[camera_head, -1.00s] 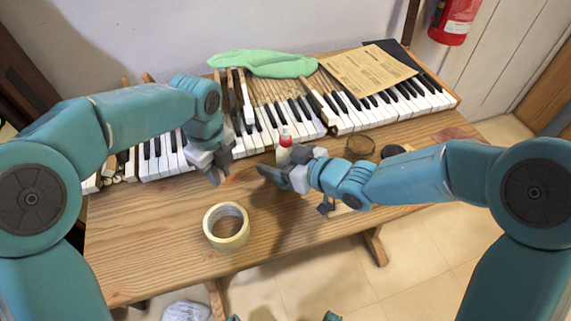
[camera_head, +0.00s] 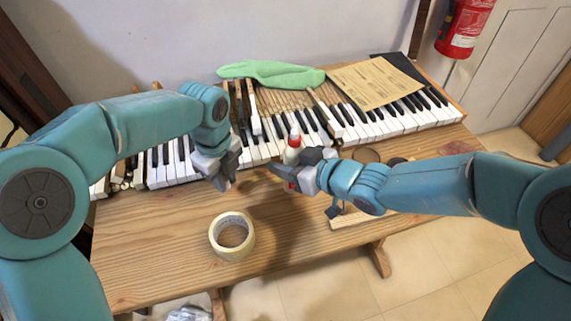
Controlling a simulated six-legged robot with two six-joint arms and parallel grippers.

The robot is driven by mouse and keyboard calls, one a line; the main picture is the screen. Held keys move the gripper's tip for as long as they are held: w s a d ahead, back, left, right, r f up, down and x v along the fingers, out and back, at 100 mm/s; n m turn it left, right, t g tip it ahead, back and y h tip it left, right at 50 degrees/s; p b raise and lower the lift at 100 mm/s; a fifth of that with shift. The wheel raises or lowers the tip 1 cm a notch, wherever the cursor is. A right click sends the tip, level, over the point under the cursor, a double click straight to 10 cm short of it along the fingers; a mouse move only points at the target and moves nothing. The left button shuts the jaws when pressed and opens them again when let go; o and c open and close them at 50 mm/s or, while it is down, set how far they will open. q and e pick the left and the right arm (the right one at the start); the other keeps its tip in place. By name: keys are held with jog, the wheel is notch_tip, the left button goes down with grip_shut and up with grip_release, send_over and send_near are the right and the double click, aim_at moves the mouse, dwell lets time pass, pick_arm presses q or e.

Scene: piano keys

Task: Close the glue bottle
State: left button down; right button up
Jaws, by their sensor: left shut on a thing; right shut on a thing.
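The glue bottle (camera_head: 293,151) is white with a red top and shows behind my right gripper, with a bit of red below the fingers. It looks upright. My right gripper (camera_head: 291,172) is shut on the bottle and hides its middle. My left gripper (camera_head: 226,180) is to its left, a short gap away, with the fingers pointing down. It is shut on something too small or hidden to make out. I cannot make out a separate cap.
A tape roll (camera_head: 232,236) lies on the wooden table (camera_head: 150,250) in front. Piano keys (camera_head: 375,125) run along the back, with a green cloth (camera_head: 270,74) and a brown sheet (camera_head: 374,83) behind. A round dish (camera_head: 366,156) is right of the bottle. The front left is clear.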

pick_arm(q)
jog(key=shift+r+p, duration=0.35)
jog(key=shift+f, duration=0.1)
pick_arm(e)
jog(key=s+d, duration=1.1)
jog(key=d, duration=0.2)
jog(key=shift+d+f, duration=0.15)
jog(key=shift+d, duration=0.15)
jog(key=shift+s, duration=0.1)
jog(key=o, duration=0.5)
jog(key=shift+c, duration=0.2)
grip_shut()
